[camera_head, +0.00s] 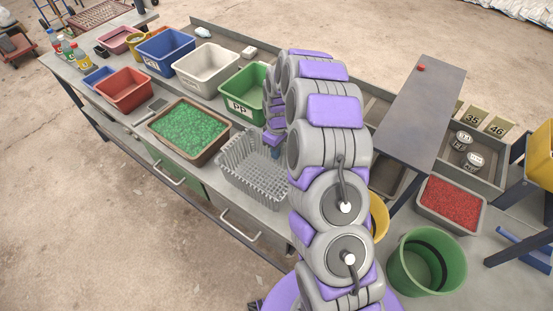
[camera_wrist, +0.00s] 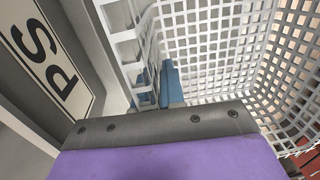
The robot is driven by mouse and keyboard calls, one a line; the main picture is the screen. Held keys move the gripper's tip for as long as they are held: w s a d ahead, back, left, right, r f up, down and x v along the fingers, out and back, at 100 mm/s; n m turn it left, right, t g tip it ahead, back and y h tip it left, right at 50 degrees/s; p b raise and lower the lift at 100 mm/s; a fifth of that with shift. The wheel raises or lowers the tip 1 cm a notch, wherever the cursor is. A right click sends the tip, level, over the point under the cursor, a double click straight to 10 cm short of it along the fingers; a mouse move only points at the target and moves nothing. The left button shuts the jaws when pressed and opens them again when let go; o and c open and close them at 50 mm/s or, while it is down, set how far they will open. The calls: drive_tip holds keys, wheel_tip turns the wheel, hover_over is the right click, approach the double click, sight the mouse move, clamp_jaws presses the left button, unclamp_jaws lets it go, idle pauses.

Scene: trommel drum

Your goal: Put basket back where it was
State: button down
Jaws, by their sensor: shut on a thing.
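The grey mesh basket (camera_head: 238,172) is empty and sits at the bench front, right of the tray of green granules. My gripper (camera_head: 273,149) is at its far right side, partly hidden behind my arm. In the wrist view, the blue fingers of my gripper (camera_wrist: 158,85) are shut on the wall of the basket (camera_wrist: 205,45). I cannot tell whether the basket's bottom touches the bench.
A tray of green granules (camera_head: 218,152) lies close left of the basket. A green bin marked PP (camera_head: 237,108), a white bin (camera_head: 186,78) and a blue bin (camera_head: 147,62) stand behind. A raised grey shelf (camera_head: 412,105) is right of my arm.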

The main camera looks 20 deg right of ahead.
sight(276, 162)
drive_tip(key=shift+a+f, duration=0.2)
drive_tip(key=shift+f, duration=0.2)
wheel_tip(276, 162, down, 2)
drive_tip(key=shift+a+f+b, duration=0.1)
drive_tip(key=shift+f+b, duration=0.05)
drive_tip(key=shift+b, duration=0.15)
drive_tip(key=shift+f, duration=0.3)
drive_tip(key=shift+d, duration=0.55)
drive_tip(key=c, duration=1.6)
unclamp_jaws()
drive_tip(key=shift+c, duration=0.2)
drive_tip(key=o, duration=0.4)
drive_tip(key=shift+a, duration=0.4)
